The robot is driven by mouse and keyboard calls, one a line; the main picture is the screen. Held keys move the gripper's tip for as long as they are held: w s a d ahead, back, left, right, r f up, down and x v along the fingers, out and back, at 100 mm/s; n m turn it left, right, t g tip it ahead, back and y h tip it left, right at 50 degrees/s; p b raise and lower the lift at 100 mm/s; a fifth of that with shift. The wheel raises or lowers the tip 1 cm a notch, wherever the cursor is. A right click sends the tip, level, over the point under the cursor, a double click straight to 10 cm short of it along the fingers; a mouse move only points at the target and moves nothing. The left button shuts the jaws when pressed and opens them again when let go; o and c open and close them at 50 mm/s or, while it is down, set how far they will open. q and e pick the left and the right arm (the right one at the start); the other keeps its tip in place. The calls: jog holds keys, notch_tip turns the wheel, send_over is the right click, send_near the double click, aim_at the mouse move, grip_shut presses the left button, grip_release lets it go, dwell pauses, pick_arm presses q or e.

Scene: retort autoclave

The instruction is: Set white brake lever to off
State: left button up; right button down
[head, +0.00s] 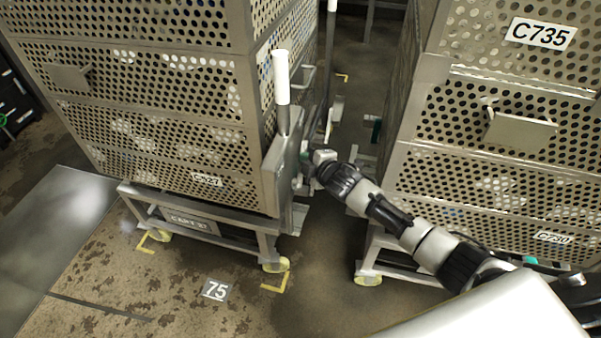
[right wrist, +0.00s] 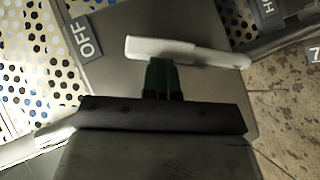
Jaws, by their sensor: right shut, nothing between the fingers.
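The white brake lever (right wrist: 190,51) shows in the right wrist view as a pale bar across a grey plate, nearly level in the picture. An OFF label (right wrist: 85,38) is on the plate to its left. My right gripper (right wrist: 162,72) is shut and empty, its green fingertips right at the lever's lower edge; I cannot tell whether they touch. In the head view my right gripper (head: 304,166) is at the side panel (head: 283,165) of the left cart. I cannot make out the lever surely there. My left gripper is not in view.
The left perforated cart (head: 160,80) has an upright white-topped handle (head: 281,77) above the panel. A second cart (head: 490,120), marked C735, stands right, with my right arm crossing in front of it. Stained floor (head: 150,290) is clear in front of the left cart.

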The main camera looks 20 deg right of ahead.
jog(key=shift+w+d+f, duration=0.25)
jog(key=shift+w+d, duration=0.1)
jog(key=shift+w, duration=0.3)
jog(key=shift+r, duration=0.15)
